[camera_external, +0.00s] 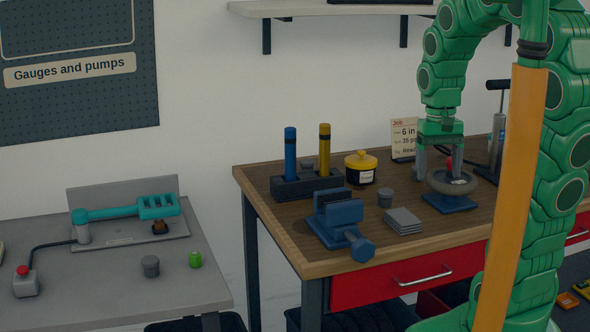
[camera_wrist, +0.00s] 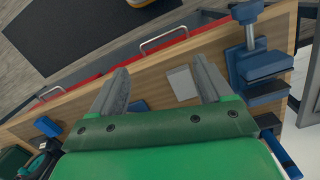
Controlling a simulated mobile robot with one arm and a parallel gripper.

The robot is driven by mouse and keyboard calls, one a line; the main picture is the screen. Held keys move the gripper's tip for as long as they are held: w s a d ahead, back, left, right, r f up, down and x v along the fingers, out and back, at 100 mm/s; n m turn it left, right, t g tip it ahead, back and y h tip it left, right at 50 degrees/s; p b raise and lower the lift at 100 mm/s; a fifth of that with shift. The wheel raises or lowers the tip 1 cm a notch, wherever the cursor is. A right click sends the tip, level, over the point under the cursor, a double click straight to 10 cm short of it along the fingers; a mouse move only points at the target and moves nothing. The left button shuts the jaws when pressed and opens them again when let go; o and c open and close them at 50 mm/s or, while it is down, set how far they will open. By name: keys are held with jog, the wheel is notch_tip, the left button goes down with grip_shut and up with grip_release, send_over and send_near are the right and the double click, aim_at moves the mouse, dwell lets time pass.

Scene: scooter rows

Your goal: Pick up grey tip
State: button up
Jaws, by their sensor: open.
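Several small grey pieces could be the grey tip, and I cannot tell which is meant. One short grey cylinder (camera_external: 385,196) stands on the wooden bench between the blue vise and my gripper. Another grey cylinder (camera_external: 151,266) stands on the grey table at left. A third grey piece (camera_external: 307,164) shows behind the vise, partly hidden. My gripper (camera_external: 440,166) points down over the bench, near a dark wheel (camera_external: 437,184) on a blue stand.
The blue vise (camera_external: 338,214) and stacked grey plates (camera_external: 403,220) sit near the bench front; the plates (camera_wrist: 182,83) also show in the wrist view. A yellow-lidded pot (camera_external: 361,168), a rack with blue and yellow handles (camera_external: 290,187) and a pump (camera_external: 497,140) stand around.

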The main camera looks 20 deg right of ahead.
jog(key=w+f+m, duration=0.3)
jog(key=w+f, duration=0.1)
jog(key=w, duration=1.1)
jog(key=m+t, duration=0.1)
jog(key=m, duration=0.1)
send_over(386, 191)
jog(key=f, duration=0.6)
jog(key=shift+a, duration=0.2)
jog(key=shift+w+f, duration=0.3)
jog(key=shift+w, duration=0.05)
jog(key=shift+s+d+f, duration=0.1)
jog(key=shift+f, duration=1.85)
jog(key=shift+s+d+f, duration=0.1)
jog(key=shift+f, duration=1.8)
jog(key=shift+c, duration=0.4)
jog(key=c, duration=1)
